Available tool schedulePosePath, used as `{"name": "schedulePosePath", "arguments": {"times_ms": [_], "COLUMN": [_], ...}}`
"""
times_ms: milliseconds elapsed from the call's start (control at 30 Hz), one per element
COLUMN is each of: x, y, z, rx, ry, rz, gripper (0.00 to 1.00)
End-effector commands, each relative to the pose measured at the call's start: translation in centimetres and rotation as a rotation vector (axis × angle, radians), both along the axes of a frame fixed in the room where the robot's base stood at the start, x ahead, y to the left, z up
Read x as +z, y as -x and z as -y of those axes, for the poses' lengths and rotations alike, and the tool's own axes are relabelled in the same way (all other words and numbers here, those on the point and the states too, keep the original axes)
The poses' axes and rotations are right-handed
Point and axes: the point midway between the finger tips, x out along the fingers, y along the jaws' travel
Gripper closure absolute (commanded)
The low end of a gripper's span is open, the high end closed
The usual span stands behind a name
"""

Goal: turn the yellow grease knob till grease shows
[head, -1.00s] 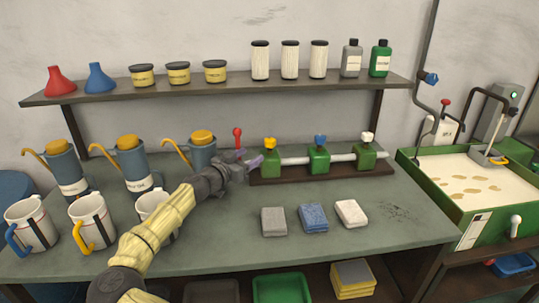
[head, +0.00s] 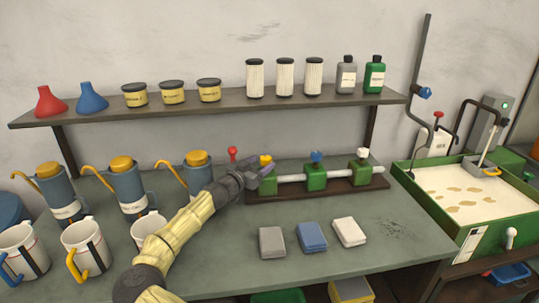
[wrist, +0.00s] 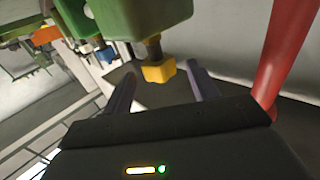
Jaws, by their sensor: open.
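The yellow grease knob (head: 266,159) tops the left green block of a pipe fitting on the bench. In the wrist view the yellow knob (wrist: 159,71) is a small block on a short stem from the green body (wrist: 150,18). My gripper (head: 265,172) reaches it from the left. In the wrist view my gripper (wrist: 160,79) is open, with one finger on each side of the knob and a gap visible beside it.
Blue (head: 316,156) and white (head: 363,153) knobs sit on the blocks to the right. Oil jugs (head: 128,187) and mugs (head: 84,247) crowd the left. A shelf (head: 230,107) hangs above.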

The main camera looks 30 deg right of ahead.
Motion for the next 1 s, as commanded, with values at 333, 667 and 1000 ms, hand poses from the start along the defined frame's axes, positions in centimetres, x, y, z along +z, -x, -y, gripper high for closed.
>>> {"name": "schedulePosePath", "arguments": {"times_ms": [333, 667, 1000], "x": [0.0, 0.0, -0.1], "y": [-1.0, -1.0, -1.0], "z": [1.8, 1.8, 1.8], "rx": [0.019, 0.019, 0.023], "ry": [-0.001, 0.0, 0.0], "rz": [0.0, 0.0, 0.0], "gripper": [0.41, 0.61, 0.85]}}
